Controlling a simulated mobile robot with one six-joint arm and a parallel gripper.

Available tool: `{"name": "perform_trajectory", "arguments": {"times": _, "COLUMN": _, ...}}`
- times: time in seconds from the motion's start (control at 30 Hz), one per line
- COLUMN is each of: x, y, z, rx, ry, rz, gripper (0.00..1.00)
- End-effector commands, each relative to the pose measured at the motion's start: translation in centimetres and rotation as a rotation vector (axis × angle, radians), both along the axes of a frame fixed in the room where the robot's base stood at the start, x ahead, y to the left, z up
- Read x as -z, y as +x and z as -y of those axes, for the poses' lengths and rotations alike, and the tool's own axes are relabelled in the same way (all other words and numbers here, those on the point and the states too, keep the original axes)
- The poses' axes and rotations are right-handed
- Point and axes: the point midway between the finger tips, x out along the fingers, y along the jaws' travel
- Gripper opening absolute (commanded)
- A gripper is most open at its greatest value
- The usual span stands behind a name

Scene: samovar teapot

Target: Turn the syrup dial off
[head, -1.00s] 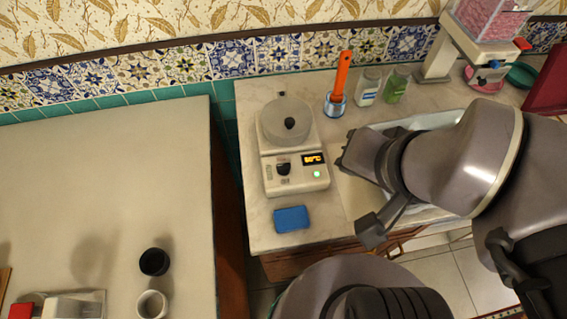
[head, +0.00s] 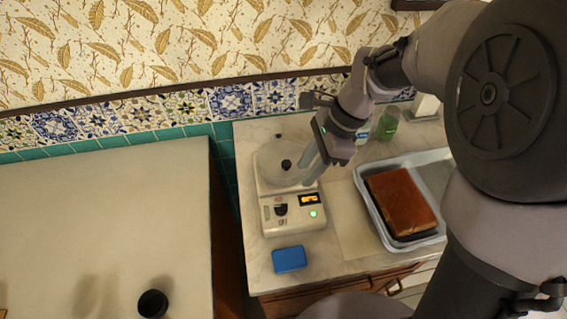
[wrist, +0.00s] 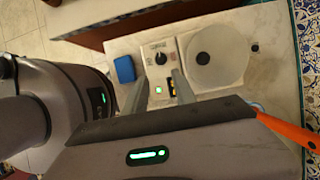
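The syrup dial is a black knob (head: 281,209) on the front panel of a white warmer (head: 292,221). The dial also shows in the wrist view (wrist: 161,58). Beside it are a lit orange display (head: 309,199) and a lit green light (head: 313,213). A round lidded pot (head: 280,163) with a black knob sits on top of the warmer. My gripper (head: 309,173) is above the right side of the warmer, pointing down, apart from the dial. In the wrist view its two fingers (wrist: 160,84) are spread with nothing between them.
A blue sponge (head: 289,259) lies in front of the warmer. A tray (head: 361,190) with a brown slab (head: 401,201) is to the right. A green jar (head: 388,123) stands behind. An orange-handled tool (wrist: 288,130) shows in the wrist view.

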Motion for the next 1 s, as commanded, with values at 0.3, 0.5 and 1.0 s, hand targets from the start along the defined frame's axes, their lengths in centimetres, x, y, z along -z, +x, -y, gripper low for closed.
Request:
{"name": "perform_trajectory", "arguments": {"times": 0.3, "x": 9.7, "y": -0.8, "z": -3.6, "rx": -0.005, "ry": -0.001, "rz": -0.001, "gripper": 0.33}}
{"name": "perform_trajectory", "arguments": {"times": 0.5, "x": 12.9, "y": -1.0, "z": -5.1, "rx": -0.004, "ry": -0.001, "rz": 0.001, "gripper": 0.33}}
{"name": "perform_trajectory", "arguments": {"times": 1.0, "x": 13.4, "y": -1.1, "z": -5.4, "rx": -0.004, "ry": -0.001, "rz": 0.003, "gripper": 0.07}}
